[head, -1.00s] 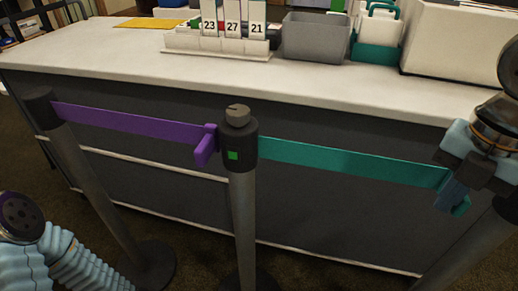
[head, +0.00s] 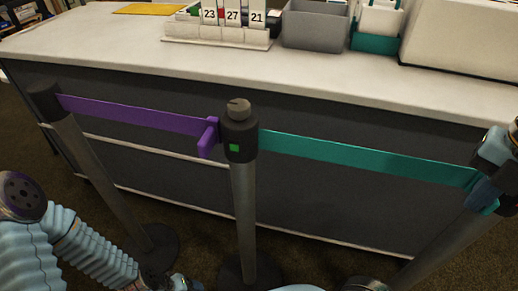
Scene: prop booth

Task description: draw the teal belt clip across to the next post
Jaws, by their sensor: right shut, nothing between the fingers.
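The teal belt (head: 365,157) runs taut from the middle post (head: 239,145) to the far right. Its teal clip (head: 490,208) shows only in part at the right post (head: 440,245). My right gripper (head: 484,191) is shut with nothing between its fingers, right at the clip and in front of the right post's head. It hides most of the clip and post head, so I cannot tell whether the clip is seated. My left arm's sleeve is at the lower left; its gripper is not in view.
A purple belt (head: 135,115) spans from the left post (head: 47,100) to the middle post, its purple clip (head: 208,138) sticking out. Behind stands a counter (head: 110,60) with a number stand (head: 215,36), a grey bin (head: 314,28) and a white box (head: 460,30).

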